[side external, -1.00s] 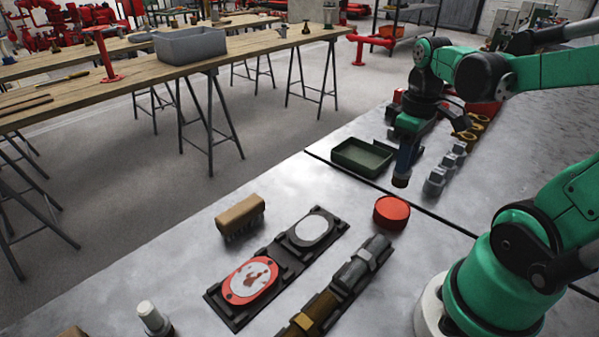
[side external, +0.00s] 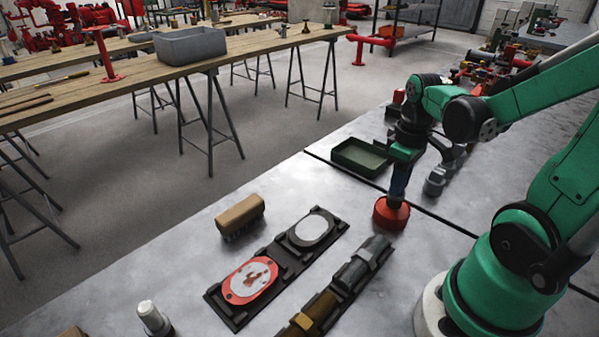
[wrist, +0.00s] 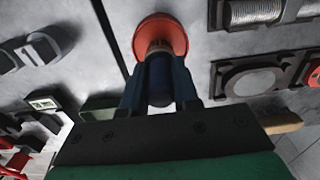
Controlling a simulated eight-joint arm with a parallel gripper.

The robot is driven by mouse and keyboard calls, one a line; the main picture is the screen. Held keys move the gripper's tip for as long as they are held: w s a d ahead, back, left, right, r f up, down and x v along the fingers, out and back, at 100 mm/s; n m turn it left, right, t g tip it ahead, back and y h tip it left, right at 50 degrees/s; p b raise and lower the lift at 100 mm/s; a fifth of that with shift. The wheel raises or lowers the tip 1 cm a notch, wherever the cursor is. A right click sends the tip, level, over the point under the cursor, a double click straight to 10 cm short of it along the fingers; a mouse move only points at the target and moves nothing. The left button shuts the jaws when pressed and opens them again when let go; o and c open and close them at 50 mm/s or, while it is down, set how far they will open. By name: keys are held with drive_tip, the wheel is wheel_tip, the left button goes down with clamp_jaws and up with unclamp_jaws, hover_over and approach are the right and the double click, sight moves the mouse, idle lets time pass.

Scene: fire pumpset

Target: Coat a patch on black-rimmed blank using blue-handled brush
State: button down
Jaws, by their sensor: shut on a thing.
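My gripper (side external: 402,168) is shut on the blue-handled brush (wrist: 160,85) and holds it upright, head down. The brush head is at the round red pot (side external: 386,217); it looks to be in or on its top, though the exact contact is unclear. In the wrist view the pot (wrist: 165,25) lies around the brush's lower end. The black-rimmed blank (side external: 312,229), with a plain pale face, sits in the far end of a dark holder, left of the pot. It also shows in the wrist view (wrist: 252,82).
A red-rimmed blank (side external: 250,278) with red marks sits in the holder's near end. A wooden scrub brush (side external: 240,214) lies left of the holder. A green tray (side external: 358,157) stands behind the pot. Grey and brown cylinders in a rack (side external: 340,285) lie in front.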

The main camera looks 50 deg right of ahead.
drive_tip(key=shift+f, duration=0.55)
idle(1.4)
drive_tip(key=shift+r, duration=3.5)
drive_tip(key=shift+w, duration=0.1)
